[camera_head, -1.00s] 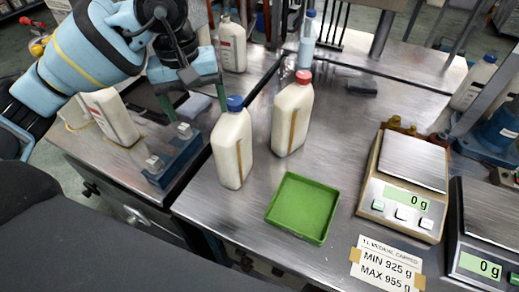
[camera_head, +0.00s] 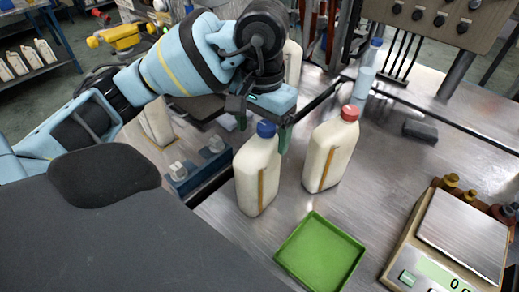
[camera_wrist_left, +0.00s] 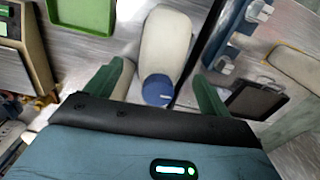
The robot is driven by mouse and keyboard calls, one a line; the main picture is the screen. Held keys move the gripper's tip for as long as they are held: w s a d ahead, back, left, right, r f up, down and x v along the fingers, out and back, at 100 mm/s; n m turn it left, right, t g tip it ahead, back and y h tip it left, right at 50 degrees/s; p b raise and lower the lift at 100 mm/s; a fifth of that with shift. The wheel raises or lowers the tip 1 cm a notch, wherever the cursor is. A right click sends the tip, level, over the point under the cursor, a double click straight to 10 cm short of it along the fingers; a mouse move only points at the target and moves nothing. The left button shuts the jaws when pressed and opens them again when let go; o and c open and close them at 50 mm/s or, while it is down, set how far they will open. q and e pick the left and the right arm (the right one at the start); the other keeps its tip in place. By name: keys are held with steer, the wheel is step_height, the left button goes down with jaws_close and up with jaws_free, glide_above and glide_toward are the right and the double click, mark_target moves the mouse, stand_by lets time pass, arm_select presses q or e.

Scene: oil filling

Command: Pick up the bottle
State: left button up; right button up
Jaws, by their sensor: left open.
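A cream bottle with a blue cap (camera_head: 258,175) stands upright on the metal table. A similar bottle with a red cap (camera_head: 331,153) stands just right of it. My left gripper (camera_head: 263,130) is open, with its green fingers around the height of the blue cap. In the left wrist view, the blue-capped bottle (camera_wrist_left: 168,42) lies between the two spread fingers (camera_wrist_left: 158,88), with gaps on both sides. I see no contact. My right gripper is not in view.
A green tray (camera_head: 320,255) lies in front of the bottles. A scale (camera_head: 462,235) stands at the right. A blue fixture (camera_head: 200,168) is left of the blue-capped bottle, and a clear bottle (camera_head: 366,70) stands behind. Bare table lies between the red-capped bottle and scale.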

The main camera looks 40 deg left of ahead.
mark_target(258, 143)
arm_select(q)
steer(key=shift+s+f, duration=0.15)
steer(key=shift+f, duration=0.1)
steer(key=f, duration=0.4)
steer(key=shift+s+a, duration=0.1)
steer(key=shift+s, duration=0.25)
steer(key=shift+f, duration=0.3)
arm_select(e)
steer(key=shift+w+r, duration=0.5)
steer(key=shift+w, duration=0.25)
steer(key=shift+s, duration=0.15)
arm_select(q)
steer(key=c, duration=1.7)
steer(key=shift+r, duration=0.1)
jaws_close()
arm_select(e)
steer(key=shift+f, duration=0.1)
